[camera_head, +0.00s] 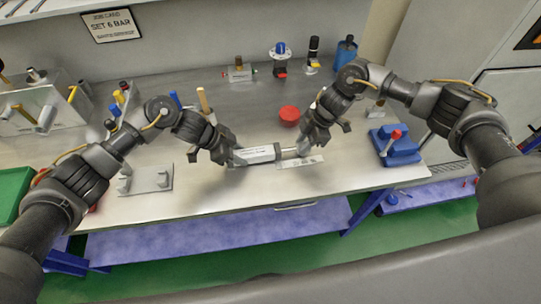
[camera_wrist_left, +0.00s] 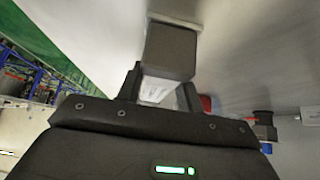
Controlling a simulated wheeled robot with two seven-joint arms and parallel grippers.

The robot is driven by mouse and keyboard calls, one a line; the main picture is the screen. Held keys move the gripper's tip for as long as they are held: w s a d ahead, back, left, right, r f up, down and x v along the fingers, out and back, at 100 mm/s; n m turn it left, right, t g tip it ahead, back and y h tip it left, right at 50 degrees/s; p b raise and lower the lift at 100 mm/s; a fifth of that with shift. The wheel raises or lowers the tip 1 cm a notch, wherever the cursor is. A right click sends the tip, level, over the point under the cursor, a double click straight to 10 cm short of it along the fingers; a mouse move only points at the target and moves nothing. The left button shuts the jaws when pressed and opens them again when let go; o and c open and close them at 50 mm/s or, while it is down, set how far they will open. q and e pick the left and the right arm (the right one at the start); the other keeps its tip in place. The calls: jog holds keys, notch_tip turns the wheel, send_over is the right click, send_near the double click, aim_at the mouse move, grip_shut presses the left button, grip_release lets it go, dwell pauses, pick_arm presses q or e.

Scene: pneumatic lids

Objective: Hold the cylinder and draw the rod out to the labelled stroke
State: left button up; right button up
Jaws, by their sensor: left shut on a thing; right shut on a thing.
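The pneumatic cylinder (camera_head: 257,155) is a light grey barrel lying level near the front middle of the bench, with dark end parts. My left gripper (camera_head: 232,156) is shut on its left end. In the left wrist view the dark end block of the cylinder (camera_wrist_left: 170,52) sits between the fingers. The rod (camera_head: 290,153) shows at the right end of the barrel. My right gripper (camera_head: 305,146) is shut on the rod's outer end, and its fingers hide the tip. A pale labelled strip (camera_head: 304,163) lies below the rod; its print is too small to read.
A grey bracket plate (camera_head: 147,181) lies to the left and a blue block with a red knob (camera_head: 396,150) to the right. A red round piece (camera_head: 289,114) stands behind the cylinder. Fittings and a blue bottle (camera_head: 346,51) line the back. A job card (camera_head: 111,26) reads "SET 6 BAR".

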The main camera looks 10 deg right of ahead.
jog(key=shift+d, duration=2.4)
jog(key=o, duration=1.1)
jog(key=shift+r, duration=0.1)
jog(key=shift+v, duration=2.9)
jog(key=shift+r, duration=0.1)
jog(key=v, duration=1.1)
jog(key=shift+d+r, duration=0.2)
jog(key=shift+r, duration=0.15)
pick_arm(q)
jog(key=o, duration=1)
